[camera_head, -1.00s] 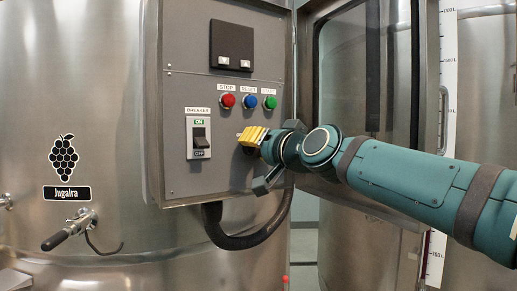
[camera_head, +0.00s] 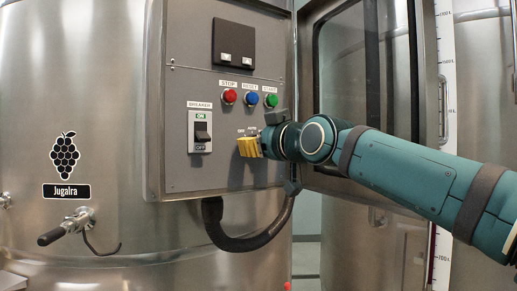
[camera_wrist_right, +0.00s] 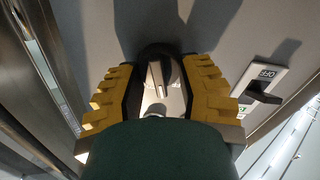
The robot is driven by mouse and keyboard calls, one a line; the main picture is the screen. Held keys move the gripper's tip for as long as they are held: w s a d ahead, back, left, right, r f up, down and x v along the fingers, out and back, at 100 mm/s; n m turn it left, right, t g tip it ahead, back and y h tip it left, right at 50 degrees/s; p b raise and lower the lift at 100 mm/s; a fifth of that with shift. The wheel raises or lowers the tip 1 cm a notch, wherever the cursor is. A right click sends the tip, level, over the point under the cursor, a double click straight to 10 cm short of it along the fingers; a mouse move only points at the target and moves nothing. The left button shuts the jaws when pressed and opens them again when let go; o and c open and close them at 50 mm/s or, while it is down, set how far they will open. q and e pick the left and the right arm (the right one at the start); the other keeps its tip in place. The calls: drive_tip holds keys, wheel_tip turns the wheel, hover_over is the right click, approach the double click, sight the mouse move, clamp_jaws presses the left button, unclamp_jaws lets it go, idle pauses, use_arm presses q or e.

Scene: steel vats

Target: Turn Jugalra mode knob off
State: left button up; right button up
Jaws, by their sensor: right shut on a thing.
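The Jugalra vat (camera_head: 105,120) carries a grey control panel (camera_head: 225,90). My right gripper (camera_head: 243,147) is at the panel's lower right, its yellow fingertips against the panel face. In the right wrist view its two yellow fingers (camera_wrist_right: 160,95) stand either side of the dark round mode knob (camera_wrist_right: 158,62), which has a light pointer bar. The right gripper is shut on this knob. In the head view the knob is hidden behind the fingers, and only parts of its labels show above them. My left gripper is not in view.
Left of the knob is the breaker switch (camera_head: 202,132). Above are the red stop (camera_head: 229,96), blue reset (camera_head: 251,98) and green start (camera_head: 271,100) buttons. A black hose (camera_head: 245,240) hangs below the panel. The open panel door (camera_head: 350,90) stands at right, behind my arm.

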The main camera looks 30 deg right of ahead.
drive_tip(key=n, duration=0.2)
drive_tip(key=shift+n+b, duration=0.4)
drive_tip(key=shift+n, duration=1.4)
drive_tip(key=o, duration=1.2)
drive_tip(key=shift+a, duration=0.1)
drive_tip(key=s, duration=1.2)
